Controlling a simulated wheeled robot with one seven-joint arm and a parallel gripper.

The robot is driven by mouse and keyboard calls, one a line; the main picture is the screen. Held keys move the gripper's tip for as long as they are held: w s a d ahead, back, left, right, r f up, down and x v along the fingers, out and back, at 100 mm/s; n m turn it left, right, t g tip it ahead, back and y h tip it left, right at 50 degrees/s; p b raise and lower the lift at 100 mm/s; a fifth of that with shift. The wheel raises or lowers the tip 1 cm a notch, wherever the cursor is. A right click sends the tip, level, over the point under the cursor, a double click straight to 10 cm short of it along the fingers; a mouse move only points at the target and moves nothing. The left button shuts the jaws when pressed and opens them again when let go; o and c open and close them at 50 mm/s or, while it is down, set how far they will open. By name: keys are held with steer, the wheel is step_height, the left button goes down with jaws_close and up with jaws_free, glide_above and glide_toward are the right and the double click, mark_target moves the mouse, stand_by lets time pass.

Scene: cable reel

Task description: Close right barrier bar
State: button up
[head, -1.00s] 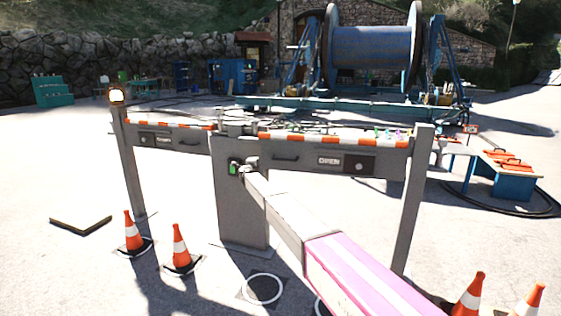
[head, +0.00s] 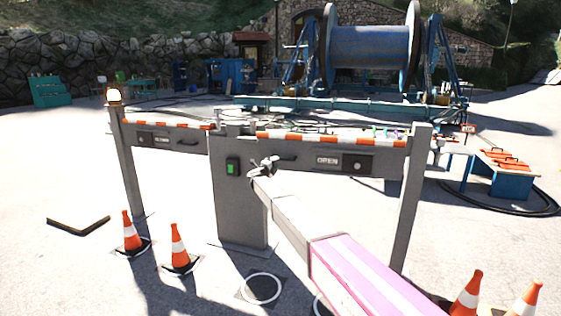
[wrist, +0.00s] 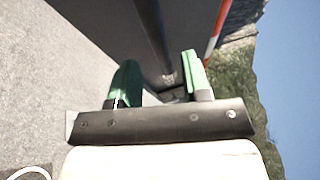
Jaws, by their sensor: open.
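The right barrier bar (head: 330,158) is a grey beam with a red-and-white striped top, level between the central post (head: 238,200) and the right post (head: 408,195). Its sign (head: 328,161) reads OPEN, with a round knob beside it. A dark handle (head: 287,157) is at its left end. My gripper (head: 264,166) is in front of the bar's left end, just left of the handle.
A green button (head: 233,168) is on the central post. The left barrier bar (head: 170,138) is level, with a lit lamp (head: 114,96) on its post. Orange cones (head: 130,232) stand on the ground at left and front right. A large cable reel (head: 370,50) stands behind.

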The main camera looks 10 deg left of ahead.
mark_target(281, 156)
steer(key=x, duration=0.5)
jaws_close()
steer(key=shift+m+g+h, duration=0.4)
steer(key=shift+m+h, duration=0.2)
steer(key=shift+h, duration=0.3)
steer(key=w, duration=0.7)
steer(key=shift+w+a, duration=0.15)
steer(key=shift+w, duration=0.35)
jaws_free()
steer(key=shift+w, duration=0.15)
